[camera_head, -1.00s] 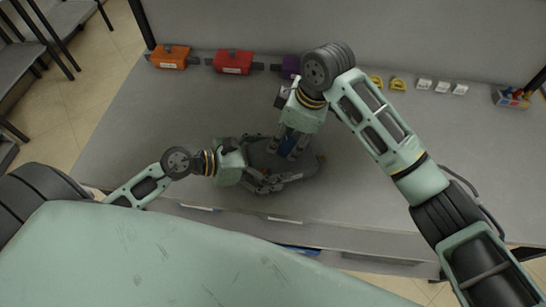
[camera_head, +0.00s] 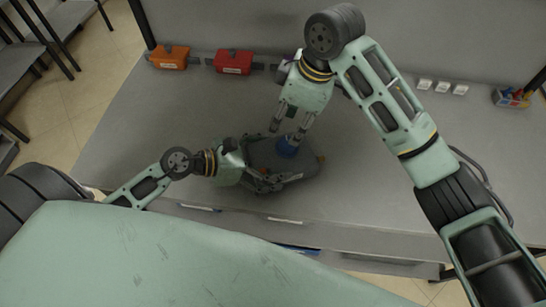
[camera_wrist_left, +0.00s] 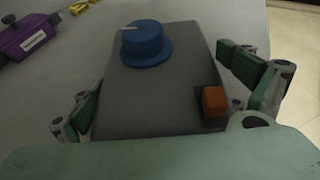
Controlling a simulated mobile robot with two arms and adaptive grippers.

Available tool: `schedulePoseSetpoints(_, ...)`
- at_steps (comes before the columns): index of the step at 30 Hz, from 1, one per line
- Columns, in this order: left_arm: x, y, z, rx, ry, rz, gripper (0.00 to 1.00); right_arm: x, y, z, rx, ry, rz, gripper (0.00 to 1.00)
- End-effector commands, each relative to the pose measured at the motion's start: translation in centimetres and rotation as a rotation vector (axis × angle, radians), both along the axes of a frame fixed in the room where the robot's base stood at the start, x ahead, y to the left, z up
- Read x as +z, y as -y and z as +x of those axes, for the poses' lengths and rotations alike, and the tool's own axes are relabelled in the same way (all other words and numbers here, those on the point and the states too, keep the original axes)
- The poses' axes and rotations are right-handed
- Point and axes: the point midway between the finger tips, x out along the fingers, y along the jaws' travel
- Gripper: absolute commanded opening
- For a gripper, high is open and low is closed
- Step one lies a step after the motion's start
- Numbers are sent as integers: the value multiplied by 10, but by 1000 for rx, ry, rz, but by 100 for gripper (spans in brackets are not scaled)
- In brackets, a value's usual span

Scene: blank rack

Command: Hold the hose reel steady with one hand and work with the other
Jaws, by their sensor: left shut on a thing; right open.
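The hose reel appears as a dark grey, flat box (camera_head: 300,165) lying on the grey table, and it fills the middle of the left wrist view (camera_wrist_left: 150,105). A round blue knob (camera_head: 287,148) stands on its top; an orange block (camera_wrist_left: 214,101) sits near one corner. My left gripper (camera_head: 262,176) is shut on the box from its left side, with a finger on either side in the left wrist view. My right gripper (camera_head: 287,132) is open just above the blue knob, its fingertips apart at the knob's far side. Contact with the knob cannot be told.
Along the back lie an orange toolbox (camera_head: 170,57), a red toolbox (camera_head: 233,62) and a purple one (camera_wrist_left: 28,38), mostly hidden in the head view. Small white blocks (camera_head: 442,87) and a bin of coloured items (camera_head: 512,97) are at right. The table left of the reel is clear.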

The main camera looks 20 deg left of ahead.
Motion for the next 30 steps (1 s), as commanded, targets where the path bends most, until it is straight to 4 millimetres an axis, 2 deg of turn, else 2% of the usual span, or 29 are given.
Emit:
schedulePoseSetpoints(3, 0, 0, 0, 0, 1, 0, 49, 0, 0, 0, 0, 0, 0, 45)
schedulePoseSetpoints(4, 0, 0, 0, 0, 1, 0, 95, 0, 0, 0, 0, 0, 0, 45)
schedulePoseSetpoints(6, 0, 0, 0, 0, 1, 0, 100, 0, 0, 0, 0, 0, 0, 45)
schedulePoseSetpoints(19, 1, -3, -3, 0, -1, 0, 100, 0, 0, 0, 0, 0, 0, 45)
schedulePoseSetpoints(23, 6, -14, -13, 0, -2, 2, 100, 0, 0, 0, 0, 0, 0, 45)
schedulePoseSetpoints(30, 24, -44, -42, -1, -5, 1, 100, 0, 0, 0, 0, 0, 0, 45)
